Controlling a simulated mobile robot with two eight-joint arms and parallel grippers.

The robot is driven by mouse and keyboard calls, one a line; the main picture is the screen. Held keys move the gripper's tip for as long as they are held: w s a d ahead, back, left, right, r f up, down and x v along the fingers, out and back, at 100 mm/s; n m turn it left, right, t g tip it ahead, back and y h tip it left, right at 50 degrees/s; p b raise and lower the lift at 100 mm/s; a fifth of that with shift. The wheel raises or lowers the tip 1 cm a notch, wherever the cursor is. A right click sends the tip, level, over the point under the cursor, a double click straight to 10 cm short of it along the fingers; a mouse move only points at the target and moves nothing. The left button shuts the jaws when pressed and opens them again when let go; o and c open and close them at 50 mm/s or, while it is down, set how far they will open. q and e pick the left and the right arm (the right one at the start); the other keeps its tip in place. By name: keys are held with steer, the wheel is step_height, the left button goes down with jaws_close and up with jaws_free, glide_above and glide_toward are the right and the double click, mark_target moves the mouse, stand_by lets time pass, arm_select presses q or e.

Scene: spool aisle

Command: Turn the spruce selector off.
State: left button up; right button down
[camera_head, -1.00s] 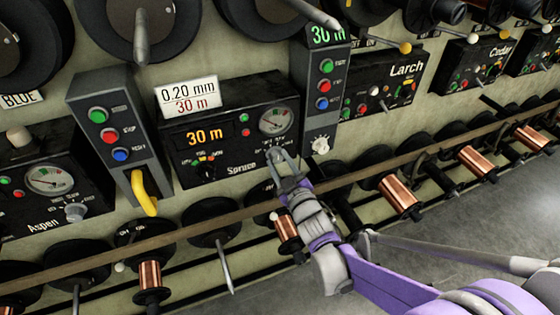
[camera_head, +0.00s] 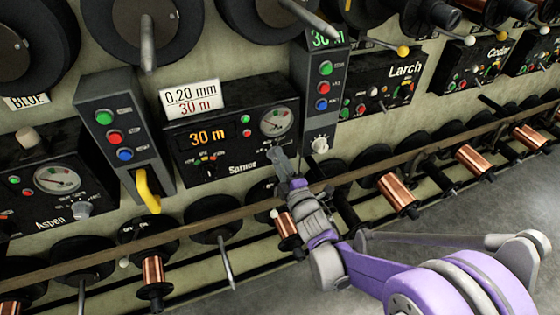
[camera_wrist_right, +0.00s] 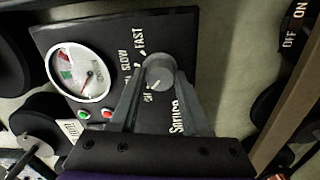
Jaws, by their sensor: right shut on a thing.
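The black Spruce panel (camera_head: 225,178) is in the middle of the head view, with a lit "30 m" display and a round gauge. My right gripper (camera_head: 277,153) is at its lower right, below the gauge. In the right wrist view, the two fingers of my right gripper (camera_wrist_right: 150,88) are shut on the round grey Spruce selector (camera_wrist_right: 160,70). SLOW and FAST are printed around it. Its white pointer line points toward a small, partly hidden label near the fingers; I cannot read that label surely. My left gripper is not in view.
A grey box (camera_head: 120,135) with green, red and blue buttons and a yellow handle (camera_head: 147,190) stands left of the panel. A rail (camera_head: 185,218) and copper spools (camera_head: 397,193) run below.

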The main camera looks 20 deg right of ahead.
steer(key=shift+n, duration=0.5)
steer(key=shift+c, duration=1.9)
jaws_free()
steer(key=s, duration=1)
steer(key=shift+s+d+p, duration=0.35)
steer(key=shift+s+d, duration=0.05)
steer(key=shift+d, duration=0.05)
